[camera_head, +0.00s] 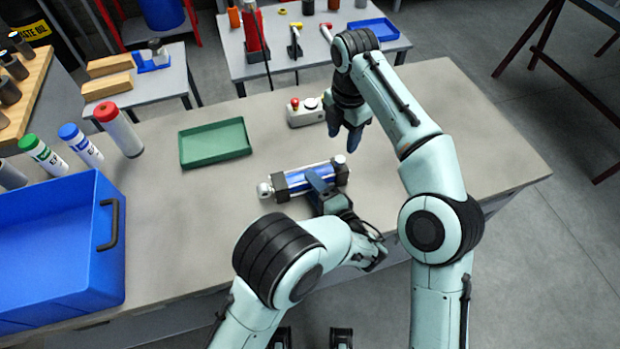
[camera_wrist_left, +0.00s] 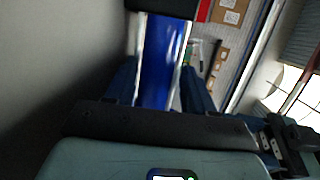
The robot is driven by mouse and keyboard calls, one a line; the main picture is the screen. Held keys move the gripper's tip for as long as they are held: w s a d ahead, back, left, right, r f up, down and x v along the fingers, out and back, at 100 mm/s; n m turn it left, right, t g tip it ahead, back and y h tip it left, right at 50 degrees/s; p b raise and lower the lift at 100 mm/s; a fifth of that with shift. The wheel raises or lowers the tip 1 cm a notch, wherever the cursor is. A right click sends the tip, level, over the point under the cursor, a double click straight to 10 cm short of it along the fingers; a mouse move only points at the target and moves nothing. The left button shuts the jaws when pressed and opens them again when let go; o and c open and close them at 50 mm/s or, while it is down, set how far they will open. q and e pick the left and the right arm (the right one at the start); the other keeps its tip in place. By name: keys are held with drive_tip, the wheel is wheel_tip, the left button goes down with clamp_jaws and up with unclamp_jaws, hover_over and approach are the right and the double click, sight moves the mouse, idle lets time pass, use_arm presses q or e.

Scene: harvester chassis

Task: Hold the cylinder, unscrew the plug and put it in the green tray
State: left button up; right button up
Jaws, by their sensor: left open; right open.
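The cylinder (camera_head: 298,182) lies on the grey table, with a blue barrel, dark end blocks and a silver rod eye at its left end. A small blue-and-white cap, which looks like the plug (camera_head: 340,160), stands on its right end block. My left gripper (camera_head: 320,182) is at the barrel, open. In the left wrist view the blue cylinder (camera_wrist_left: 160,65) shows between its fingers (camera_wrist_left: 160,88); contact is not clear. My right gripper (camera_head: 345,137) points down, open and empty, above the table behind the cylinder's right end. The green tray (camera_head: 215,143) is empty.
A blue crate (camera_head: 70,250) stands at the table's left front, with several capped tubes behind it. A grey box with a red button (camera_head: 305,112) stands behind the cylinder, beside my right gripper. The table between the cylinder and the green tray is clear.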

use_arm(q)
drive_tip(key=shift+x, duration=0.9)
